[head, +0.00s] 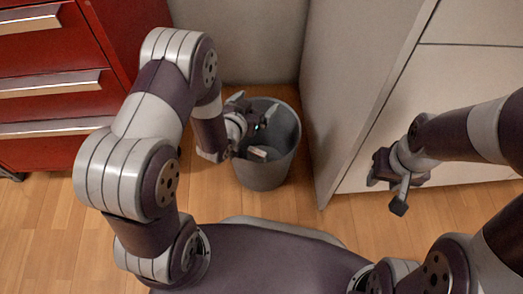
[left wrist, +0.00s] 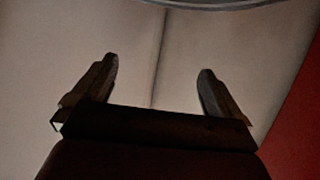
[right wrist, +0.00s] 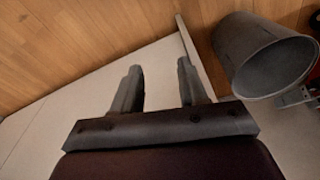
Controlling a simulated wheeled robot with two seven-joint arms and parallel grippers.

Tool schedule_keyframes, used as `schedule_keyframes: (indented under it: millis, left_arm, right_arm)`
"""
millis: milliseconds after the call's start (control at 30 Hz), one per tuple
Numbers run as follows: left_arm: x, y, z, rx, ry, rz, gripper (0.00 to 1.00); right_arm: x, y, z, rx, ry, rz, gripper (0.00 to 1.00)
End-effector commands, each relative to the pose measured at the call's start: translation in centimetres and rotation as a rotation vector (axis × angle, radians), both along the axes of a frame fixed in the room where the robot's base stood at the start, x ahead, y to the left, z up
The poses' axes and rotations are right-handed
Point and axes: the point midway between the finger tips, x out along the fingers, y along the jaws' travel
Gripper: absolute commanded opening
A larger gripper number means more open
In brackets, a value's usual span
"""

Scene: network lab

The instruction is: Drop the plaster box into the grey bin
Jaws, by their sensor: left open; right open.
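The grey bin (head: 264,176) stands upright on the floor in the middle of the head view. It also shows in the right wrist view (right wrist: 231,48), where the visible part of its inside looks bare. My left gripper (head: 266,134) is at the bin's mouth, on its left side, with jaws apart and nothing seen between them; the left wrist view also shows the open fingers (left wrist: 158,68). My right gripper (head: 386,190) is open and empty, apart from the bin to its right.
A red drawer cabinet (head: 55,85) with metal handles stands at the left. A pale cabinet (head: 440,85) stands close on the bin's right, and a pale wall or panel (head: 250,40) is behind it. The wooden floor (head: 305,205) in front is clear.

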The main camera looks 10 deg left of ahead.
Motion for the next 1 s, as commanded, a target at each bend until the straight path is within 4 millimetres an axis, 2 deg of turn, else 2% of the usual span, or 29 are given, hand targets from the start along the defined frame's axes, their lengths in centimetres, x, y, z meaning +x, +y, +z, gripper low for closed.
schedule_keyframes:
  millis: [33, 100, 300, 400, 567, 1000]
  left_arm:
    - [-1.1, 0.3, 1.4, -0.001, 0.004, 0.002, 1.00]
    - [-3.0, 0.8, 2.2, -0.001, 0.005, 0.003, 1.00]
    - [-7.6, 2.0, 3.6, -0.002, 0.004, 0.004, 1.00]
    - [-9.0, 2.3, 3.8, 0.000, 0.002, 0.004, 1.00]
    - [-9.8, 2.5, 3.9, -0.001, 0.000, 0.001, 1.00]
    - [-9.8, 2.4, 3.8, -0.001, -0.001, 0.000, 1.00]
  right_arm:
    - [0.0, 0.0, 1.7, 0.000, -0.001, 0.000, 0.43]
    - [0.0, 0.0, 2.9, 0.000, -0.001, 0.000, 0.43]
    - [0.0, 0.0, 5.2, 0.000, -0.001, 0.000, 0.43]
    - [0.0, 0.0, 5.7, 0.000, -0.001, 0.000, 0.43]
    - [0.0, 0.0, 5.8, 0.000, 0.000, 0.000, 0.43]
    - [0.0, 0.0, 5.8, 0.000, 0.000, 0.000, 0.43]
